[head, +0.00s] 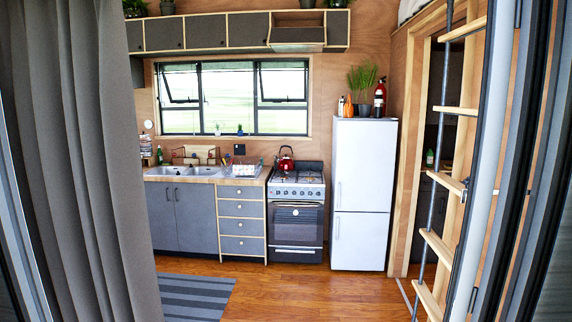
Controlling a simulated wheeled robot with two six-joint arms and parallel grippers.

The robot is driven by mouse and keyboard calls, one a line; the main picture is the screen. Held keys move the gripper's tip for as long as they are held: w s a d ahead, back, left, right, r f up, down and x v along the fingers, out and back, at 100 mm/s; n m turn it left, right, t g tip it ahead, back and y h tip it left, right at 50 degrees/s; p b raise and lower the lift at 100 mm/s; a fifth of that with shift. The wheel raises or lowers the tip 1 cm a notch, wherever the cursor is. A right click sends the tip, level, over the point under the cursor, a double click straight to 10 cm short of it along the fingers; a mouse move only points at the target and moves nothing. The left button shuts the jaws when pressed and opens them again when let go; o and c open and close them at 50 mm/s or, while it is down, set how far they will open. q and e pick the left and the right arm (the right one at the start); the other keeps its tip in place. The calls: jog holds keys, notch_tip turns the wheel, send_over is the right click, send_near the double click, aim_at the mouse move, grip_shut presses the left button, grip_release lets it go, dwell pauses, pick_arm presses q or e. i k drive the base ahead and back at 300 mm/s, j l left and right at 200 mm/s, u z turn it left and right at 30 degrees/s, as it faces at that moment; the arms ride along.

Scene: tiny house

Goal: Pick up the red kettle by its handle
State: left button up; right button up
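The red kettle (286,160) stands upright on the back left part of the stove top (304,179) in the head view. Its dark handle (286,149) arches over the top. The kettle is small and far off across the room, so fine detail is hard to make out. Neither of my grippers shows in this view.
A doorway frames the view, with a grey curtain (85,150) at left and a wooden ladder (440,240) at right. A white fridge (360,190) stands right of the stove; a counter with sink (185,171) is at left. The wooden floor (300,295) before the stove is clear.

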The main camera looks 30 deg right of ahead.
aim_at(284, 164)
jog(key=i+l+z, duration=0.6)
jog(key=i, duration=0.4)
jog(key=i+l+z, duration=0.3)
jog(key=i, duration=0.25)
jog(key=i+z, duration=0.3)
jog(key=i, duration=2.05)
jog(key=i+u, duration=0.2)
jog(key=i, duration=0.2)
jog(key=i+l+u, duration=0.25)
jog(key=i, duration=0.2)
jog(key=i+u, duration=0.2)
jog(key=i, duration=0.2)
jog(key=i+l+u, duration=1.2)
jog(key=l, duration=0.15)
jog(key=i+l+u, duration=0.1)
jog(key=l+u, duration=0.25)
jog(key=l, duration=0.1)
